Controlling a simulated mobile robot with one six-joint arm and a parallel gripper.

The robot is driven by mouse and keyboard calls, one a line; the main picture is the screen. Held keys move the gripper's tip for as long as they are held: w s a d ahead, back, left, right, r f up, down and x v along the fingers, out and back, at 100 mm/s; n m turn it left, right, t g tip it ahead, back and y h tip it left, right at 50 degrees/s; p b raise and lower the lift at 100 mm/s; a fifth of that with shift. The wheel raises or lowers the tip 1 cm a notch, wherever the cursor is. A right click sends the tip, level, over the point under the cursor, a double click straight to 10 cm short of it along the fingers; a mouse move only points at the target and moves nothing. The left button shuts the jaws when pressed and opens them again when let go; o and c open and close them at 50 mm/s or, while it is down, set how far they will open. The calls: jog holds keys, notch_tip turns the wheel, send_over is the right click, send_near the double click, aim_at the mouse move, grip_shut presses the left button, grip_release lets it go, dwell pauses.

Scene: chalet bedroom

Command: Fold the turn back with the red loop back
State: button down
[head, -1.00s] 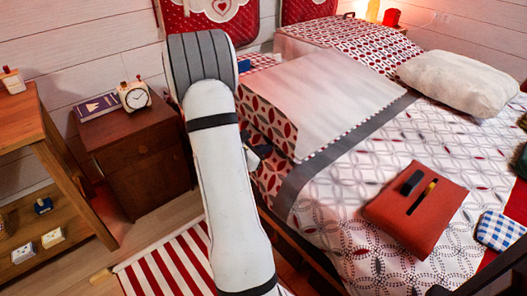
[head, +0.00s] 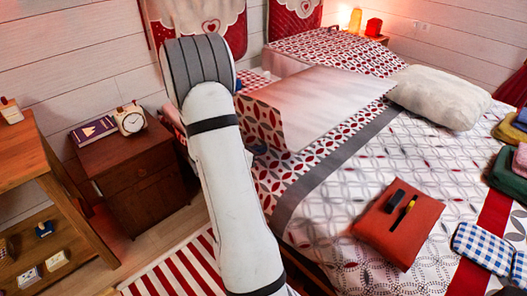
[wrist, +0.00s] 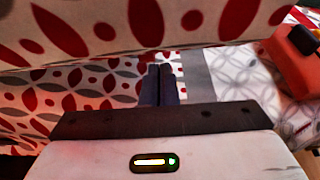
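The turn back (head: 325,95) is a bed-cover flap with a pale plain face and a red-leaf patterned face. In the head view it stands partly raised, its near edge off the bed, with patterned cover bare below it. In the wrist view its patterned face (wrist: 150,25) hangs across the top. My gripper (wrist: 160,75) has its two dark fingers together, their tips just under the flap's lower edge. I see no red loop in either view, and cannot tell whether anything is between the fingers. My arm and the flap hide the gripper in the head view.
A red cushion (head: 390,228) with dark items on it lies on the bed (head: 330,215). A white pillow (head: 440,95) and folded cloths (head: 485,245) lie to the right. A nightstand (head: 145,175) with a clock (head: 130,118) and a wooden shelf (head: 50,185) stand left of my arm.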

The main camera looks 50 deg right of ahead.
jog(key=r, duration=0.2)
jog(key=r+p, duration=0.1)
jog(key=shift+w+d+r, duration=0.1)
jog(key=shift+w, duration=0.2)
jog(key=shift+w+r, duration=0.15)
jog(key=b, duration=0.2)
send_near(261, 139)
jog(key=f, duration=0.1)
jog(key=a+f, duration=0.1)
jog(key=f, duration=0.1)
jog(key=shift+a+f, duration=0.2)
jog(key=shift+a, duration=0.2)
